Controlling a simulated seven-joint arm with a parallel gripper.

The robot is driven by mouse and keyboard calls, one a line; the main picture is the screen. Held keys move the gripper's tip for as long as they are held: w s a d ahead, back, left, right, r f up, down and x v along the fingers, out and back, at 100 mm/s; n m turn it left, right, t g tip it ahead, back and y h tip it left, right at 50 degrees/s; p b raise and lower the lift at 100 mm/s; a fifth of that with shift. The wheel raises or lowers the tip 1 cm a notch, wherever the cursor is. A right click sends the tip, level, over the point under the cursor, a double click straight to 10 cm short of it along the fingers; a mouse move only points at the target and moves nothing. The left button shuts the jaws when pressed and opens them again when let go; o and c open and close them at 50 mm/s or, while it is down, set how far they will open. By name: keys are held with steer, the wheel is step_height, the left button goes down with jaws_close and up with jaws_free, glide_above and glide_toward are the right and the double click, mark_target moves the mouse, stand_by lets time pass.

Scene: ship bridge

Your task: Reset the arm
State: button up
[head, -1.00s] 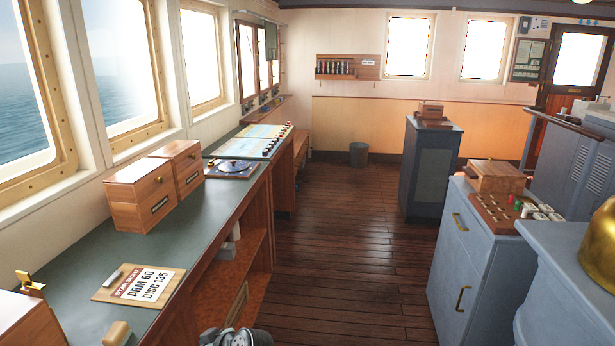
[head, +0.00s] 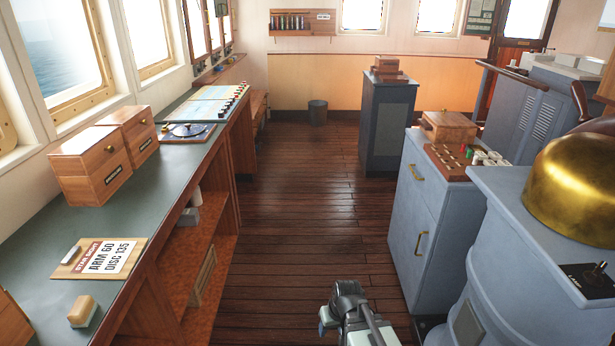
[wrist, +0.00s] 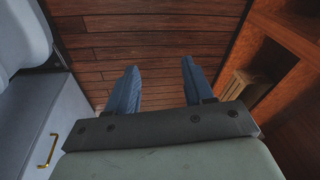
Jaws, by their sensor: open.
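My arm (head: 355,318) shows at the bottom centre of the head view, above the floor in the aisle between the counter and the grey cabinets. In the wrist view my gripper (wrist: 155,90) has two blue fingers spread apart with nothing between them, only floor planks beyond. A blue disc on a wooden board (head: 188,132) lies on the green-topped counter (head: 150,208); any arm on it is too small to make out. A wooden plaque (head: 98,258) nearer on the counter carries a card reading "STAR SIGHT, ARM 60, DISC 135".
Two wooden boxes (head: 90,170) and a wood-backed block (head: 83,311) stand on the counter, with a chart (head: 207,103) farther back. Grey cabinets (head: 425,220) and a brass dome (head: 575,190) line the right side. The aisle floor (head: 300,200) is clear ahead.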

steer(key=s+d+f+m+g+h, duration=0.1)
steer(key=s+d+f, duration=0.1)
steer(key=d, duration=0.3)
steer(key=s+d+f+m+g+h, duration=0.1)
steer(key=d+f+m, duration=0.1)
steer(key=d, duration=0.3)
steer(key=s+f+g, duration=0.3)
steer(key=s+f, duration=0.6)
steer(key=s, duration=0.5)
steer(key=s+f+g, duration=0.3)
steer(key=s+f, duration=0.7)
steer(key=s, duration=0.5)
steer(key=shift+s+a+f, duration=0.15)
steer(key=shift+s+f, duration=0.1)
steer(key=shift+s, duration=0.05)
